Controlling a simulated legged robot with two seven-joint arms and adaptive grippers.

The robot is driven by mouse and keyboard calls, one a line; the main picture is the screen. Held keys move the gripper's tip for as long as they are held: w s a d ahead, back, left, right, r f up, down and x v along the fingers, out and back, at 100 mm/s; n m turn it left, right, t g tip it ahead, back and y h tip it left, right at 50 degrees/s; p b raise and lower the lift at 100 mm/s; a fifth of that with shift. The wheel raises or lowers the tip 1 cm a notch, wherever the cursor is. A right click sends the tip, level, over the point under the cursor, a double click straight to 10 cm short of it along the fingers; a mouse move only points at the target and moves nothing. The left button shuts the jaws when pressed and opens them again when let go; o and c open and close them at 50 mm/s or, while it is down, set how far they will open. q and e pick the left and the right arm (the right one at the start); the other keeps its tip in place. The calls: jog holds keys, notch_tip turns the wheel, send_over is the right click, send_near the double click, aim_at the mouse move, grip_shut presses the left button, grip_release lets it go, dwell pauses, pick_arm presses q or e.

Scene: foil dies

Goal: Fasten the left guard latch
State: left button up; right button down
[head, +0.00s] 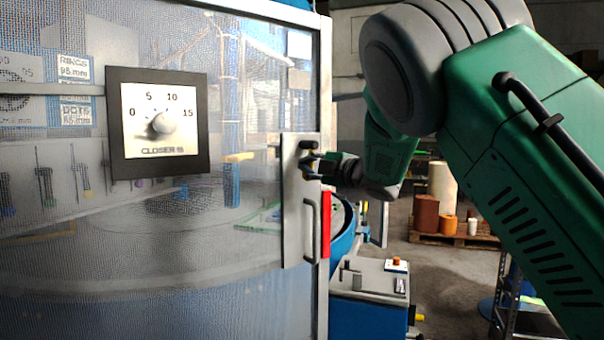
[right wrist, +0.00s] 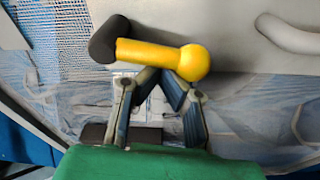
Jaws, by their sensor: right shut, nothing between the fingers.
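A mesh guard door (head: 255,250) fills the left of the head view. At its right edge is a grey latch plate (head: 292,235) with a dark knob (head: 308,145) near its top. In the right wrist view the latch has a yellow lever (right wrist: 160,54) with a round end and a dark pivot (right wrist: 108,40). The lever lies roughly level. My right gripper (head: 311,165) is at the plate, just below the knob. Its fingers (right wrist: 164,78) are shut and empty, with tips right by the lever's lower side; I cannot tell whether they touch. My left gripper is not in view.
A curved door handle (head: 310,230) and a red strip (head: 326,225) are below the gripper. A dial panel (head: 160,122) is on the mesh at left. A blue cabinet with a grey top (head: 370,280) stands low right. A pallet with containers (head: 455,240) stands farther back.

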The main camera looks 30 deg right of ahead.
jog(key=shift+d+f+n+b, duration=0.1)
jog(key=shift+f+n+b, duration=0.15)
jog(key=shift+n, duration=0.45)
jog(key=shift+w+d, duration=0.1)
jog(key=shift+d+b, duration=0.25)
jog(key=shift+b, duration=0.05)
jog(key=shift+a, duration=0.1)
